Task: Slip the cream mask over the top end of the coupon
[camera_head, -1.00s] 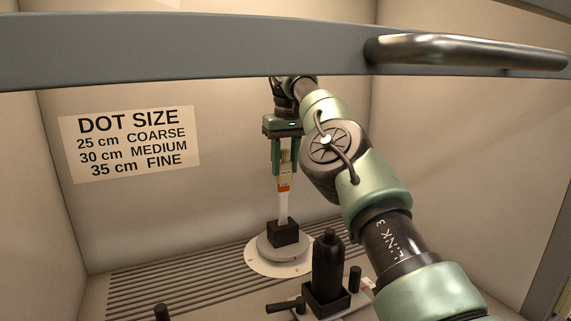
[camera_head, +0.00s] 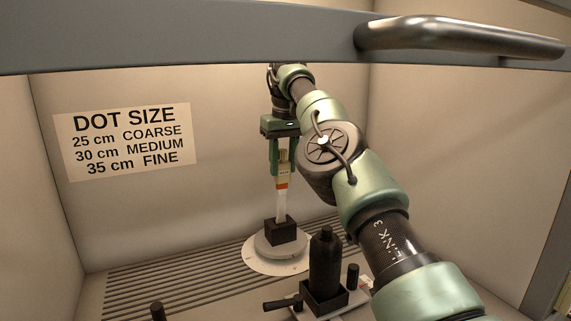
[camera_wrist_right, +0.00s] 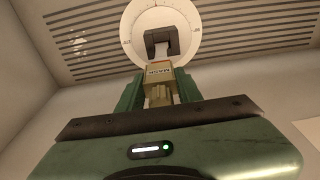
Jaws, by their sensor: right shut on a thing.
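The cream mask (camera_head: 283,172), with an orange band at its lower end, is between the fingers of my right gripper (camera_head: 282,158). The gripper points down and is shut on it. In the right wrist view the mask (camera_wrist_right: 160,72) shows dark lettering, and the fingers (camera_wrist_right: 160,92) flank it. The white coupon (camera_head: 281,206) stands upright in a black block (camera_head: 281,232); it also shows in the wrist view (camera_wrist_right: 161,50). The mask is in line with the coupon's top, which is hidden behind or inside it; I cannot tell how far it is around the coupon. My left gripper is out of view.
The block stands on a round white disc (camera_head: 258,263) over a slatted floor (camera_head: 170,278). A black bottle (camera_head: 325,258) in a holder stands in front, right. A grey bar with a handle (camera_head: 460,36) crosses the top. A sign (camera_head: 125,142) hangs on the back wall.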

